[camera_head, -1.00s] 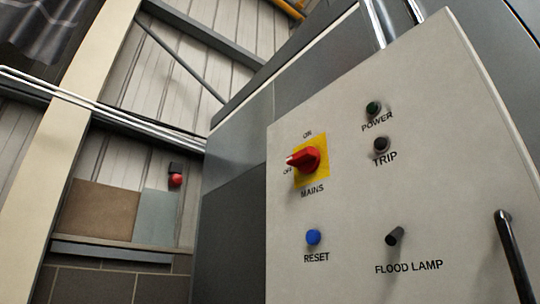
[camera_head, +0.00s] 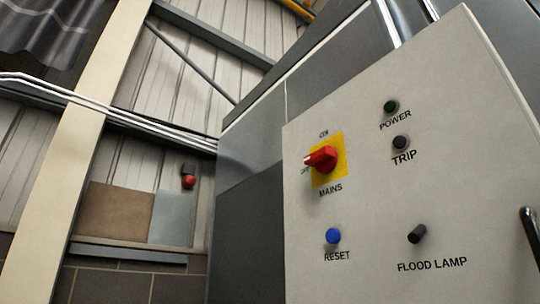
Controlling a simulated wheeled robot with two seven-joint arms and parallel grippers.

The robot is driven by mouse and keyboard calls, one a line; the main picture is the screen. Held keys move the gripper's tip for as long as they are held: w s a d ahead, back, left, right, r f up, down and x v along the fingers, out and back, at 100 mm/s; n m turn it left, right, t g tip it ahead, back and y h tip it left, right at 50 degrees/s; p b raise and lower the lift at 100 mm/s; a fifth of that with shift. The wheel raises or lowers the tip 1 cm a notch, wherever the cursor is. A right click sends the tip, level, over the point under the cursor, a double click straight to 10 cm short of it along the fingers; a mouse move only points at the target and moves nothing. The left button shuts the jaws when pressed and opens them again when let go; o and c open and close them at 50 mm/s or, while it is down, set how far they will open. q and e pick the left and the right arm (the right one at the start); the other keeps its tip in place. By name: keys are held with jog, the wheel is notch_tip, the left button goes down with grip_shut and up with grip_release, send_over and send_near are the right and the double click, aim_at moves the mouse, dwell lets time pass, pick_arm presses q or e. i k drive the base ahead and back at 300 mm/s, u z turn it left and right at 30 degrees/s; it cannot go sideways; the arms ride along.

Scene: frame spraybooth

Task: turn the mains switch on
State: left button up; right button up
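The mains switch (camera_head: 323,159) is a red rotary knob on a yellow plate (camera_head: 343,150) on the pale control panel (camera_head: 370,200). Its handle points left, towards the OFF mark; the ON mark is above it. The MAINS label is below the plate. Neither of my grippers shows in the head view.
The panel also holds a dark green POWER lamp (camera_head: 391,106), a dark TRIP lamp (camera_head: 401,142), a blue RESET button (camera_head: 333,236) and a black FLOOD LAMP switch (camera_head: 417,234). A black handle (camera_head: 532,240) sticks out at the panel's right. A red button (camera_head: 188,181) is on the back wall.

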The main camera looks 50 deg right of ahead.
aim_at(324, 160)
jog(key=i, duration=1.95)
jog(key=z, duration=2.8)
